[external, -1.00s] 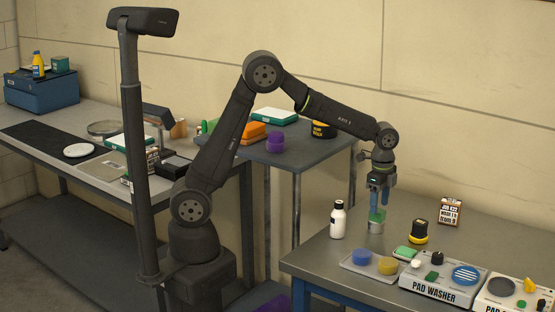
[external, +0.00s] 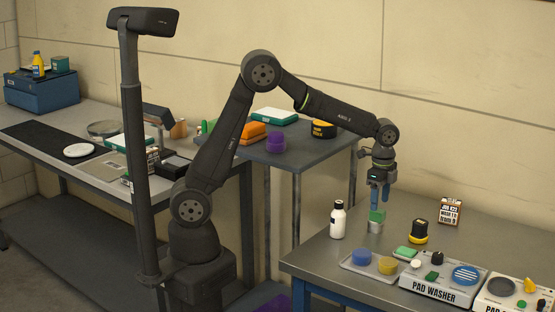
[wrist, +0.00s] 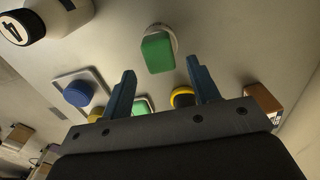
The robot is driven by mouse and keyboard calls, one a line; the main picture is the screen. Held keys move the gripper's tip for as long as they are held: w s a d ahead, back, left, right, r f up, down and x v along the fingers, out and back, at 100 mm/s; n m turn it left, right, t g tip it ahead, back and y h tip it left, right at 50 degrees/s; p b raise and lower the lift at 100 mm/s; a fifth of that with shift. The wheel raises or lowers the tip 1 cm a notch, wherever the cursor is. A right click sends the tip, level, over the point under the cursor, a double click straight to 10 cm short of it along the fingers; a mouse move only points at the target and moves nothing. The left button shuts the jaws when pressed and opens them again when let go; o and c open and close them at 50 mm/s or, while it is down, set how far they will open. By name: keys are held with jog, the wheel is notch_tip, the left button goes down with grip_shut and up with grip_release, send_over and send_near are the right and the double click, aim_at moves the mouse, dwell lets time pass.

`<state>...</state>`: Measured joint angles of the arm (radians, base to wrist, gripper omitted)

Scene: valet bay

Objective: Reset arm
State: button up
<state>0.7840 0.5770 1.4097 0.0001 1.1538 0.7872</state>
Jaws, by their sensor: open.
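My gripper (external: 380,193) is above the right-hand bench, with blue fingers. In the wrist view my gripper (wrist: 163,82) is open, with nothing between its fingers. A green block (external: 377,215) sits on a small grey metal cup or base just under the fingertips. In the wrist view the green block (wrist: 157,52) lies beyond the fingertips, apart from them.
A white bottle (external: 338,220) stands left of the green block. A job card (external: 450,211) stands behind right.

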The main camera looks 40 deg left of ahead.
aim_at(378, 212)
notch_tip(378, 212, up, 7)
notch_tip(378, 212, down, 12)
jog(key=r, duration=0.5)
jog(key=shift+s+d+r, duration=0.15)
jog(key=shift+s+r, duration=0.05)
jog(key=shift+s, duration=0.2)
jog(key=s+d+r, duration=0.3)
jog(key=s+r, duration=0.3)
jog(key=s, duration=0.4)
jog(key=s+a+f, duration=0.2)
jog(key=s+f, duration=0.1)
jog(key=s, duration=0.6)
jog(key=w+f, duration=0.2)
jog(key=w, duration=0.1)
jog(key=w+a+f, duration=0.1)
jog(key=w+f, duration=0.1)
jog(key=w, duration=0.2)
jog(key=w+a+f, duration=0.1)
jog(key=w+f, duration=0.2)
jog(key=shift+w+a, duration=0.15)
jog(key=shift+w, duration=0.15)
jog(key=f, duration=0.3)
jog(key=shift+w+f, duration=0.15)
jog(key=shift+w, duration=0.1)
jog(key=shift+f, duration=0.5)
